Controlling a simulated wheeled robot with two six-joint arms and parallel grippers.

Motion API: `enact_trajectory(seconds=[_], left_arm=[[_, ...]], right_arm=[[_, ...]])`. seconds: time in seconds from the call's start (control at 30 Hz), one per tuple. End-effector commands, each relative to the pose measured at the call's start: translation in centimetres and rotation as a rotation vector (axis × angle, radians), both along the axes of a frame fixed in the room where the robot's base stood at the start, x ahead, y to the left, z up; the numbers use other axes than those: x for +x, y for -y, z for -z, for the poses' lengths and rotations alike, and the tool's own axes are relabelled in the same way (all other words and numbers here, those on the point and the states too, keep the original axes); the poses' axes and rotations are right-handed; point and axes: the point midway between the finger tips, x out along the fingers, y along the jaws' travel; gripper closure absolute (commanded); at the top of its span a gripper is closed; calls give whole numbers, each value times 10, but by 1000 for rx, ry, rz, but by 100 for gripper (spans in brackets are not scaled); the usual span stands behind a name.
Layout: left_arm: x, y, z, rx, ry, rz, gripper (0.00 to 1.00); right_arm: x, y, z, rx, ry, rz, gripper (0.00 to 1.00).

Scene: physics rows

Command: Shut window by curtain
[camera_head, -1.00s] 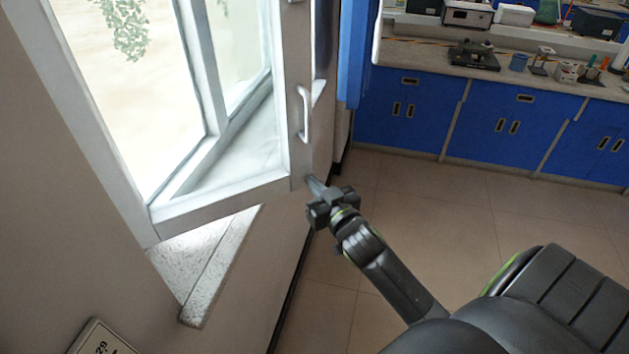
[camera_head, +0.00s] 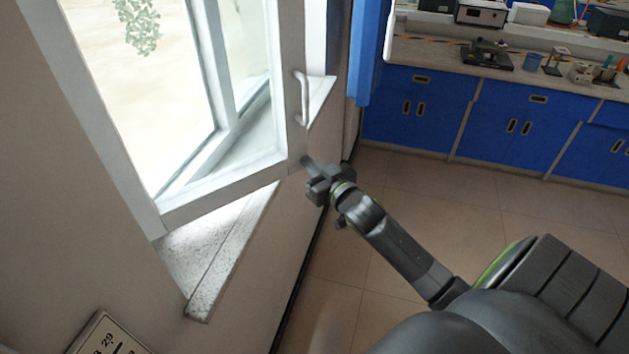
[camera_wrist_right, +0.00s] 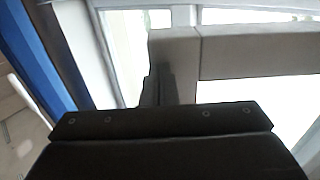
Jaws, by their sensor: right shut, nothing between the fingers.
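The window sash (camera_head: 230,190) has a white frame and stands swung open at an angle over the speckled sill (camera_head: 215,270). A pale curved handle (camera_head: 303,98) is on its free edge. The blue curtain (camera_head: 369,50) hangs just right of the window. My right gripper (camera_head: 307,163) is shut and empty, with its tip at the lower free corner of the sash, seemingly against it. In the right wrist view the sash's corner (camera_wrist_right: 180,50) is just ahead of the dark fingers (camera_wrist_right: 160,88). My left gripper is not in view.
Blue cabinets (camera_head: 415,105) with a counter of lab equipment, including a microscope (camera_head: 487,54), stand along the back. The tiled floor (camera_head: 480,205) between is clear.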

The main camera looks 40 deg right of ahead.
Motion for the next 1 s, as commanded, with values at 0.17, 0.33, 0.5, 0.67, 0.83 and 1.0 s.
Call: enact_trajectory(seconds=[0.17, 0.33, 0.5, 0.67, 0.83, 1.0], left_arm=[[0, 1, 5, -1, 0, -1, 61], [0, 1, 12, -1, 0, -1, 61], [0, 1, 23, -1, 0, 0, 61], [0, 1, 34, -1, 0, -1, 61], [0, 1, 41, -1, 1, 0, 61], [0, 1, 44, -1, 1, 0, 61]], right_arm=[[31, 7, 1, 2, 1, 16, 100], [64, 6, 2, 3, 1, 18, 100], [99, 2, 3, 2, 1, 18, 100], [126, -4, 3, 3, 1, 18, 100], [144, -9, 2, 2, -1, 18, 100], [152, -11, 2, 2, -2, 18, 100]])
